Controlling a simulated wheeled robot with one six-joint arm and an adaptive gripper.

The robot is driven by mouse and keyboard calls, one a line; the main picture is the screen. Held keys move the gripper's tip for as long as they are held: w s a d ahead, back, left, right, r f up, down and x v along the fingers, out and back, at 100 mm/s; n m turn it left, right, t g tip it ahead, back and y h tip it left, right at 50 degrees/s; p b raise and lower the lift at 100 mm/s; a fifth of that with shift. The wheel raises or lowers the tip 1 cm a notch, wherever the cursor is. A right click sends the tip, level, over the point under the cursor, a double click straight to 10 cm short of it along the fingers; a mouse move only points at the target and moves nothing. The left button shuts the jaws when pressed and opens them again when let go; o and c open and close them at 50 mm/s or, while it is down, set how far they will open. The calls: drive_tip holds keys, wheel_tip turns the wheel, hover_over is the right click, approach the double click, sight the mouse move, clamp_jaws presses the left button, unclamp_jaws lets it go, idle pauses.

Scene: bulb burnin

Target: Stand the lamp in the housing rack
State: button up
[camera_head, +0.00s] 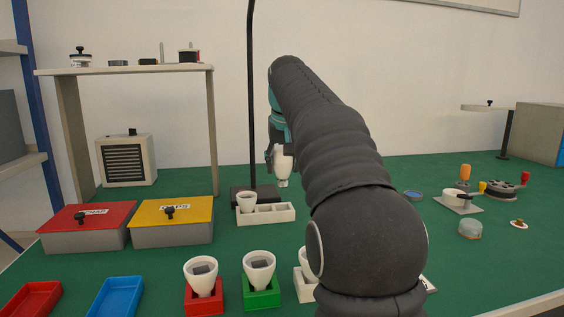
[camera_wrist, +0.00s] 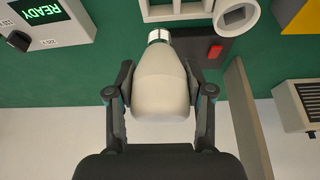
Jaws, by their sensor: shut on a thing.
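The lamp (camera_head: 284,170) is a white, rounded bulb with a silver cap at its narrow end. In the wrist view the lamp (camera_wrist: 160,95) sits between both fingers of my gripper (camera_wrist: 158,80), which is shut on its wide body. In the head view my gripper (camera_head: 277,155) holds it up in the air with the cap end down. The housing rack (camera_head: 283,213) is a low white block with compartments on the green table, below and near the lamp. A white cup-shaped piece (camera_head: 247,201) stands in its left compartment. The rack (camera_wrist: 178,12) also shows at the top of the wrist view.
A black post (camera_head: 251,100) rises just behind the rack from a dark base with a red switch (camera_wrist: 215,51). Red (camera_head: 88,226) and yellow (camera_head: 173,221) lidded boxes stand left. White cups in red (camera_head: 204,302) and green (camera_head: 261,297) holders stand in front.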

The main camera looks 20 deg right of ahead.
sight(283, 187)
drive_tip(key=shift+f+b, duration=1.75)
drive_tip(key=shift+f, duration=0.85)
drive_tip(key=shift+s+a+f+b, duration=0.1)
drive_tip(key=shift+f+b, duration=0.7)
drive_tip(key=shift+f, duration=0.7)
idle(0.7)
drive_tip(key=o, duration=1.2)
drive_tip(key=v, duration=1.2)
